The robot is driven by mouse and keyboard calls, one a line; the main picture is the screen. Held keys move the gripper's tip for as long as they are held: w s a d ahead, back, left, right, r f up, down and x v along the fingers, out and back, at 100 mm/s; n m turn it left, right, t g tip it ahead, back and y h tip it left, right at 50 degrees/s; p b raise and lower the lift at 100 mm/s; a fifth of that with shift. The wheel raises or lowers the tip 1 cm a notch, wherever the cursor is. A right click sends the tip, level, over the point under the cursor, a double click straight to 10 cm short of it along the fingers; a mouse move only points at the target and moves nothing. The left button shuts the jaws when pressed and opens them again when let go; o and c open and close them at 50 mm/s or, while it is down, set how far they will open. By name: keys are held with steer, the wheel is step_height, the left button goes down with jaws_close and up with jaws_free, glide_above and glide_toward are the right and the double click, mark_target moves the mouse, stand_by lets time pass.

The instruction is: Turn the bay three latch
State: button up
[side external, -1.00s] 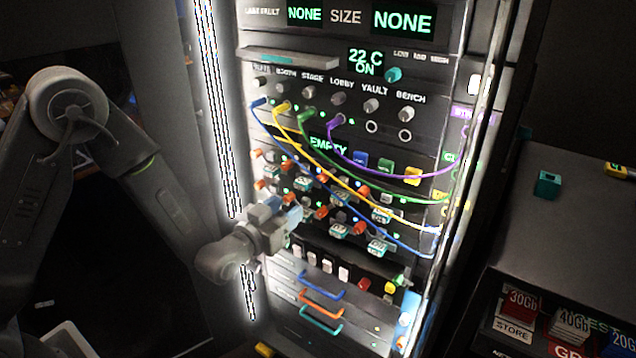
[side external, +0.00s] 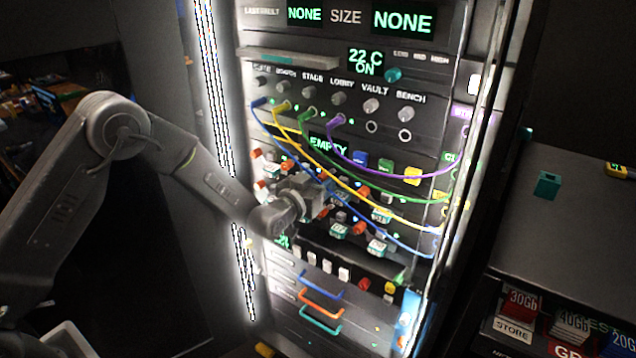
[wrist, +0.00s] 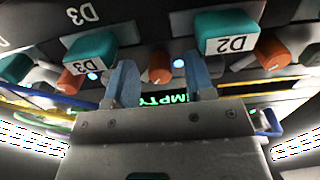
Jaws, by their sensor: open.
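In the wrist view, my gripper (wrist: 159,80) is open, with its two blue-grey fingers apart. An orange latch knob (wrist: 160,66) shows between and beyond the fingertips; I cannot tell whether they touch it. A teal drive block labelled D3 (wrist: 92,47) is just left of this knob, with a white tag. A teal block labelled D2 (wrist: 232,36) is to the right, with another orange knob (wrist: 273,50) beside it. In the side view, my gripper (side external: 322,192) is close to the rows of latches and blocks the view of some of them.
Yellow, blue, green and purple cables (side external: 372,177) hang across the rack front near my gripper. Three coloured drawer handles (side external: 320,302) and a row of switches (side external: 328,268) are below.

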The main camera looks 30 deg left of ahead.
steer(key=shift+c, duration=0.5)
jaws_close()
steer(key=m, duration=0.4)
steer(key=shift+m, duration=0.3)
steer(key=m, duration=0.9)
steer(key=shift+a+r, duration=0.1)
steer(key=shift+m, duration=2.2)
